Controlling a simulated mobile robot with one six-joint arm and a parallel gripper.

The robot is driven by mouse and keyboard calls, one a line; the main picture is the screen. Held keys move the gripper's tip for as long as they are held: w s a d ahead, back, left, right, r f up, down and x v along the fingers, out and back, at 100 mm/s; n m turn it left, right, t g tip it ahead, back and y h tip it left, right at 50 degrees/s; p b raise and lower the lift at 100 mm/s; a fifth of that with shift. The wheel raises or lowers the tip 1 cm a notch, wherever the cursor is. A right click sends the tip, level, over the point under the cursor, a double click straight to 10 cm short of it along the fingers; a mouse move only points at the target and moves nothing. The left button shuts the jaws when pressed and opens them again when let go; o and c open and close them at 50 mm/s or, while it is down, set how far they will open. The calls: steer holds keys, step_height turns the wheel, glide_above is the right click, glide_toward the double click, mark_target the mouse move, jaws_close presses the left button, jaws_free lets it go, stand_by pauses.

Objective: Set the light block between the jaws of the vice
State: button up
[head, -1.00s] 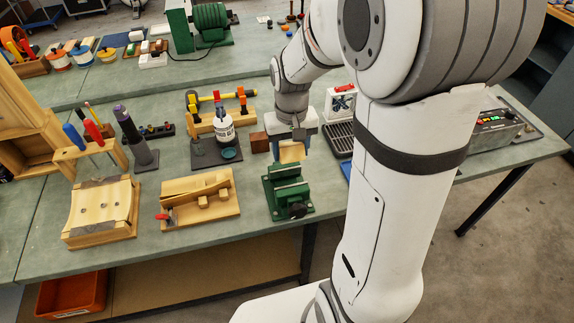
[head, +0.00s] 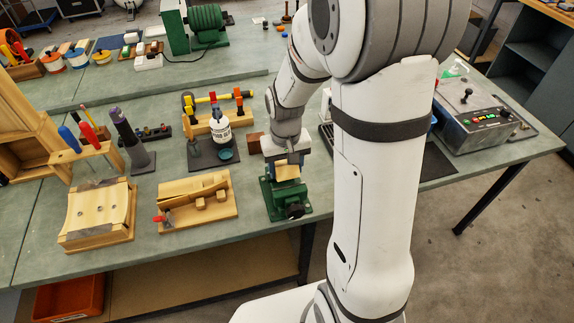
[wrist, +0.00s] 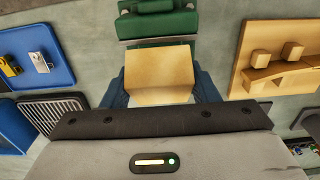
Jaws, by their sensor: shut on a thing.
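The light block (wrist: 158,76) is pale wood and sits between the two blue fingers of my gripper (wrist: 160,90). In the head view the block (head: 287,173) shows below my gripper (head: 286,162), right over the green vice (head: 288,200). The wrist view shows part of the green vice (wrist: 158,24) and a grey jaw strip just beyond the block's far edge. The block covers the gap between the jaws, so I cannot tell how deep it sits or whether it touches them.
A wooden fixture (head: 197,200) with a red-tipped part lies left of the vice. A dark red-brown block (head: 254,143) and a white bottle (head: 219,128) stand behind it. In the wrist view a blue tray (wrist: 38,50) lies left. A control box (head: 485,118) stands right.

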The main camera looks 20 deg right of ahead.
mark_target(286, 163)
steer(key=shift+f, duration=0.3)
steer(key=o, duration=1.1)
steer(key=shift+r, duration=0.15)
step_height(286, 163, up, 12)
steer(key=s+r+t, duration=0.1)
steer(key=s, duration=0.3)
steer(key=s+r+t, duration=0.1)
steer(key=s, duration=0.4)
steer(key=s+r+t, duration=0.1)
steer(key=s, duration=0.4)
steer(key=shift+s+d, duration=0.2)
steer(key=shift+d, duration=0.1)
